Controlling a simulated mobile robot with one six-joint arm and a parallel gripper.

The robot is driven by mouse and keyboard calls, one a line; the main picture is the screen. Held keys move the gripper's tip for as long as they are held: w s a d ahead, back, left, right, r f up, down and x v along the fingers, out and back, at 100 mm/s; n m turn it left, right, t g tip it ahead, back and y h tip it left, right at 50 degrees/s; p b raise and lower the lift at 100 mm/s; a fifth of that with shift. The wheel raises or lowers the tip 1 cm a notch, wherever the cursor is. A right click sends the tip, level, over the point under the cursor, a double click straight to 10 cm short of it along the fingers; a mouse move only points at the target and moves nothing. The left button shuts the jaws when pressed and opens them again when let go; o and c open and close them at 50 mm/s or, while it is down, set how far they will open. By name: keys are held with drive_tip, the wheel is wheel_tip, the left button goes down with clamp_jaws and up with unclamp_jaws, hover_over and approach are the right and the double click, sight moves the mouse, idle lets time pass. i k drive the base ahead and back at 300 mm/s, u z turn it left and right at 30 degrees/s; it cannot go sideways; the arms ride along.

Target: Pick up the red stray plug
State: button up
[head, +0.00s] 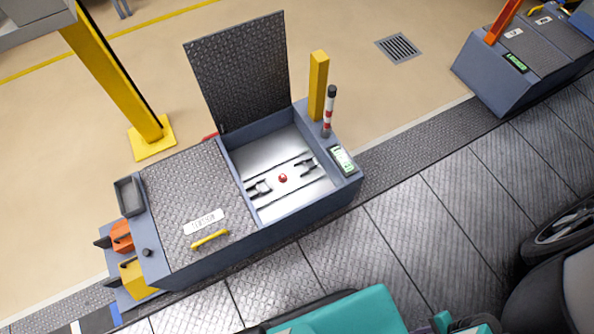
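The red stray plug (283,178) is a small red round piece. It lies on the bare metal floor (258,156) of the open compartment in the grey-blue cabinet, between two dark fittings, one at its left (259,188) and one at its right (308,168). Nothing covers it from above. My gripper is not in view.
The raised tread-plate lid (240,72) stands behind the compartment. A closed lid (185,185) with a yellow handle (210,239) is at left. A teal surface (345,318) lies in front.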

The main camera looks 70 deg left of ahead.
sight(282, 178)
drive_tip(key=u, duration=0.35)
drive_tip(key=i, duration=0.35)
drive_tip(key=u, duration=0.75)
drive_tip(key=k, duration=0.2)
drive_tip(key=u, duration=2.05)
drive_tip(key=k, duration=0.2)
drive_tip(key=u, duration=1.7)
